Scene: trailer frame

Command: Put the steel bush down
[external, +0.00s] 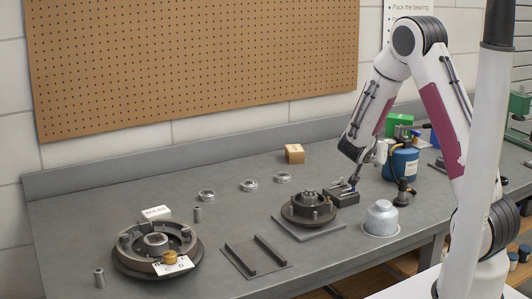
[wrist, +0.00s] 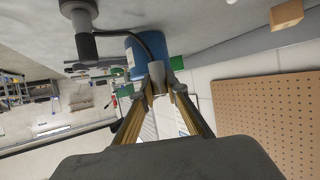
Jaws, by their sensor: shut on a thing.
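My gripper (wrist: 161,88) is shut on a steel bush (wrist: 158,77), a short grey cylinder between the two fingertips in the wrist view. In the external view my gripper (external: 381,152) is above the right part of the bench, just left of the blue container (external: 404,164). The bush cannot be made out clearly there. The held bush is clear of the bench. Two similar small steel cylinders stand on the bench, one at the front left (external: 99,278) and one near the white box (external: 197,214).
A round hub assembly (external: 155,255) is at left and a smaller one (external: 310,208) on a plate at centre. A dark block (external: 342,197), a silver domed can (external: 382,218) and a dark post (external: 402,193) crowd the right. Bearing rings (external: 248,185) lie toward the back.

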